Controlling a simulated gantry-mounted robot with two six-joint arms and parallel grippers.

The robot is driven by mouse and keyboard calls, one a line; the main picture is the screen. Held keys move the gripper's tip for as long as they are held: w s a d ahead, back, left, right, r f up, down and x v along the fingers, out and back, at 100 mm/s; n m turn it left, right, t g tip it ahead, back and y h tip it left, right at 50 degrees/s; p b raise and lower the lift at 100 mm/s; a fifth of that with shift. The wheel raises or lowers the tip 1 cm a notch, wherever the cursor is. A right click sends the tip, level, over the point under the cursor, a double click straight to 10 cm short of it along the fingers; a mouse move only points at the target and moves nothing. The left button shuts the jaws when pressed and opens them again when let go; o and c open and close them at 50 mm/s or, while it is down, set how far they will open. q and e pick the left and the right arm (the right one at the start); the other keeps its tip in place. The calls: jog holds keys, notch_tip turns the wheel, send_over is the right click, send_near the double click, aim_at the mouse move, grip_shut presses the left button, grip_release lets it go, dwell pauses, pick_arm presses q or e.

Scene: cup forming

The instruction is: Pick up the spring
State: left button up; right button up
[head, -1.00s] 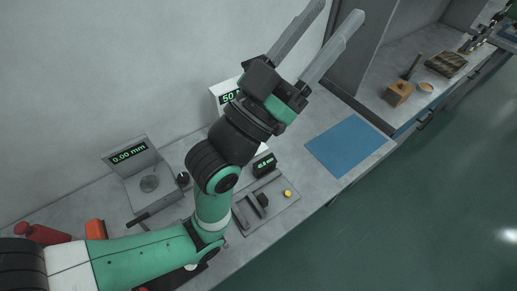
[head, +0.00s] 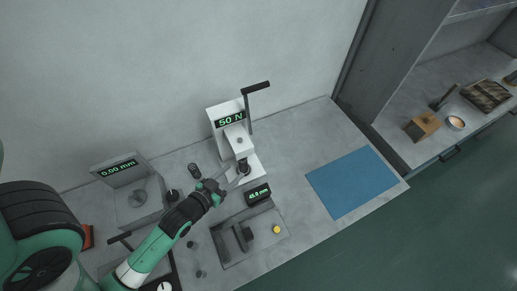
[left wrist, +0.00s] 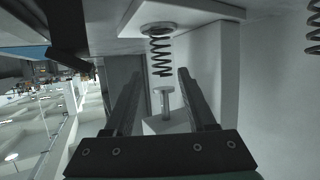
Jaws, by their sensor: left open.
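In the left wrist view, which looks upside down, a dark coil spring (left wrist: 159,52) stands on the round seat of a white press (left wrist: 193,10). A plunger (left wrist: 166,103) faces its free end with a gap between. My left gripper (left wrist: 160,73) is open, with one finger on each side of the spring's line; I cannot tell whether the tips reach it. In the head view the left gripper (head: 233,180) is at the foot of the press (head: 221,117), whose display reads 50 N. The spring there is small and partly hidden. My right gripper is not in view.
A second spring (left wrist: 314,35) stands to one side. A gauge reading 0.00 mm (head: 118,170) is at left. A fixture (head: 246,239) with a small display (head: 258,193) lies in front. A blue mat (head: 350,183) is bare at right. A lever (head: 257,88) rises above the press.

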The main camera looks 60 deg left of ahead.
aim_at(241, 168)
pick_arm(q)
jog(key=shift+s+d+f, duration=0.1)
jog(key=shift+s+f, duration=0.15)
jog(key=shift+f, duration=0.2)
jog(key=shift+s+d+f, duration=0.1)
jog(key=shift+s+d, duration=0.1)
jog(key=shift+s, duration=0.1)
jog(key=b+x, duration=0.1)
jog(key=x, duration=0.5)
jog(key=shift+b, duration=0.3)
jog(key=b+x, duration=0.2)
jog(key=x, duration=0.3)
jog(key=shift+w+a, duration=0.1)
jog(key=shift+a, duration=0.05)
grip_shut()
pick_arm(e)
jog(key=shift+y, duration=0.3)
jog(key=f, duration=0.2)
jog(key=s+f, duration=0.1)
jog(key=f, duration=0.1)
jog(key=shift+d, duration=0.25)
